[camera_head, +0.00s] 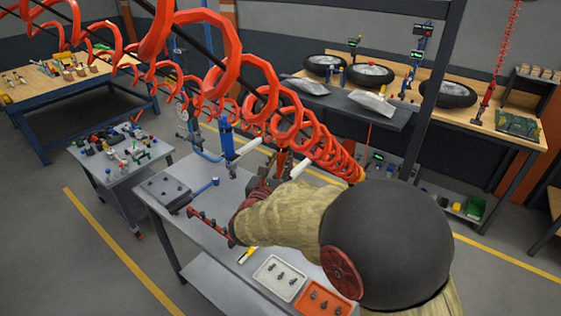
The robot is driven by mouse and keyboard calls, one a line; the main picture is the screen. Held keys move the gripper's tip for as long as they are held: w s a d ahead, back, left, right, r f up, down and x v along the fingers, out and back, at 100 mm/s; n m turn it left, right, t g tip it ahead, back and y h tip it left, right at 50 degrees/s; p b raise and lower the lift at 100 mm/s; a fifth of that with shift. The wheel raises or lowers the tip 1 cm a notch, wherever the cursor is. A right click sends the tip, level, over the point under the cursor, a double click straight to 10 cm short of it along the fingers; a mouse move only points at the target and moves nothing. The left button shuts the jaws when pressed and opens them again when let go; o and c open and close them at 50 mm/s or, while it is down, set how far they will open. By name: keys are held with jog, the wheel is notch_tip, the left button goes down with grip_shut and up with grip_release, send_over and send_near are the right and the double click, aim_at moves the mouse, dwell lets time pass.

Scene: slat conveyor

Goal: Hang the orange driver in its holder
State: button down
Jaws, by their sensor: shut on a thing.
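The orange driver (282,160) stands roughly upright above the bench, partly covered by red hose coils. My gripper (264,187) is at its lower part and shut on it; the fingertips are hard to make out behind my sleeve and the coils. A blue driver (227,139) hangs upright to the left, beside a blue stand (200,152). White bars stick out near each driver. I cannot clearly tell which part is the orange driver's holder.
Red coiled hose (262,85) crosses above. A dark post (432,90) stands to the right.

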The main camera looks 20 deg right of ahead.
jog(key=shift+f+b, duration=0.7)
jog(key=shift+b, duration=0.05)
dwell(1.0)
jog(key=c, duration=1.6)
grip_release()
jog(key=shift+c, duration=0.2)
jog(key=shift+o, duration=1.2)
jog(key=shift+f, duration=0.2)
jog(key=v, duration=1.2)
jog(key=shift+a+r, duration=0.1)
